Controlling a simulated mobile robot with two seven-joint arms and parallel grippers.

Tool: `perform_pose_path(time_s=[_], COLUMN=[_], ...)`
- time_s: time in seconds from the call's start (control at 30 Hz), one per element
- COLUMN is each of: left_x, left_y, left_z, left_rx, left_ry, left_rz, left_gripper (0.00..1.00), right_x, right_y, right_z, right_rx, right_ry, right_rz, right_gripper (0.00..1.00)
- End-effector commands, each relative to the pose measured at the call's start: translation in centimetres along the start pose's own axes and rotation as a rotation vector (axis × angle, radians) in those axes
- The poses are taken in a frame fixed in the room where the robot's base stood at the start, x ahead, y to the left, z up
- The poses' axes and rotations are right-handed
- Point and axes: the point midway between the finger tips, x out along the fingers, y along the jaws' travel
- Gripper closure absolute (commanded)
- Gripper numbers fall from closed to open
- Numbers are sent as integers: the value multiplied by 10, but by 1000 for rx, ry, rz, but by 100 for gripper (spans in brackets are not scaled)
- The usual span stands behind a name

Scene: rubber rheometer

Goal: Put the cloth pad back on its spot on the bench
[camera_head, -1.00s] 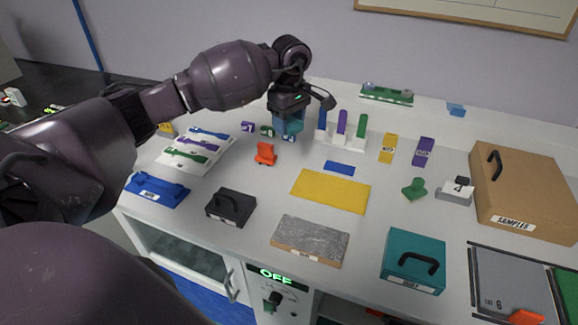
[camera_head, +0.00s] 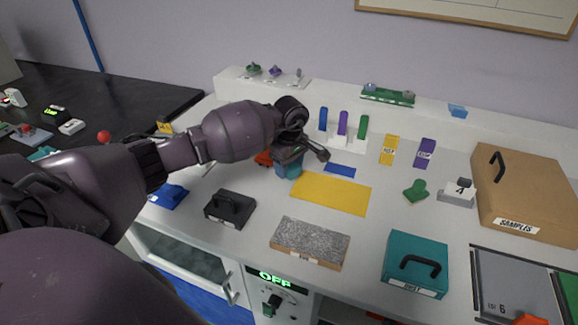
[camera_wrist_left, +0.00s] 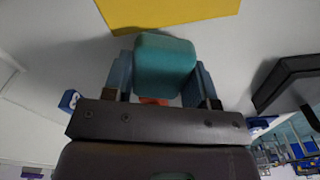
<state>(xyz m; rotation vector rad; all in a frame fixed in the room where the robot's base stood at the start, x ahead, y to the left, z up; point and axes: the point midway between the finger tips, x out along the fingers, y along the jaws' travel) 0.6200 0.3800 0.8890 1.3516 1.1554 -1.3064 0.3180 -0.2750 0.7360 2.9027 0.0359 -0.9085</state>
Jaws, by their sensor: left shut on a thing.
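My left gripper (camera_head: 289,166) is shut on a teal, rounded block that looks like the cloth pad (camera_wrist_left: 165,62). The pad sits between the two blue fingers (camera_wrist_left: 162,82) in the left wrist view. In the head view the gripper is low over the white bench (camera_head: 262,222), just left of the flat yellow mat (camera_head: 330,195) and a small flat blue strip (camera_head: 340,170). I cannot tell whether the pad touches the bench. The yellow mat (camera_wrist_left: 165,12) lies beyond the pad in the wrist view. My right gripper is not in view.
A black handled box (camera_head: 230,208), a grey speckled block (camera_head: 310,243) and a teal handled box (camera_head: 415,263) stand along the front. A rack with upright coloured pieces (camera_head: 345,138) is behind.

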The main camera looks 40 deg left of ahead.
Motion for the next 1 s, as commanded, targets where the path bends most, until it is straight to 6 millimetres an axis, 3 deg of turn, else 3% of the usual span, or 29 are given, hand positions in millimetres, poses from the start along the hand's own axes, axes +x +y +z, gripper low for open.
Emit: perform_pose_path(time_s=[0.67,0.7,0.8,0.83,1.0], left_x=[12,11,10,10,10], left_y=[0,0,0,0,0], left_z=[0,0,0,0,0], left_rx=[0,0,-1,-1,-1], left_ry=[0,0,0,0,0], left_rz=[1,1,2,2,2], left_gripper=[67,42,26,22,22], right_x=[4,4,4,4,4], right_y=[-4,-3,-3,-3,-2], right_z=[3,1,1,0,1], right_rx=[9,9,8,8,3], right_ry=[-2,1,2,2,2], right_rz=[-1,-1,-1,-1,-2], right_gripper=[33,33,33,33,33])
